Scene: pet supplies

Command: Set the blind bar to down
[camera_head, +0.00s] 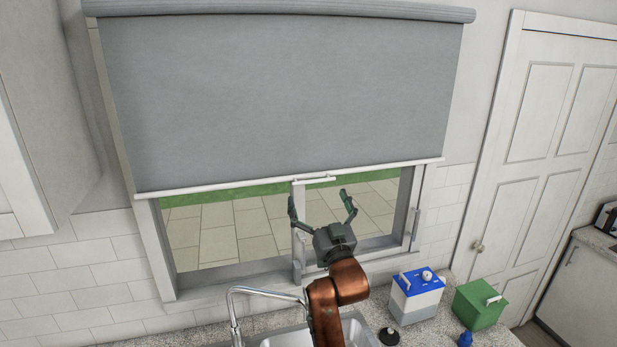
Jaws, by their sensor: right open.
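The grey roller blind (280,95) hangs over the upper part of the window. Its white blind bar (230,183) runs along the lower edge, with a small handle (316,179) near the middle. Below the bar, the lower window pane is uncovered and paving shows outside. My right gripper (321,203) is in front of the window, just below the bar handle. Its two fingers are spread wide and point up, with nothing between them. I cannot tell whether a fingertip touches the bar. My left gripper is not in view.
A sink with a curved faucet (262,291) is below the window. A blue-and-white container (416,296) and a green box (479,304) stand on the counter to the right. A white door (540,130) is at the right, and a cabinet (45,110) at the left.

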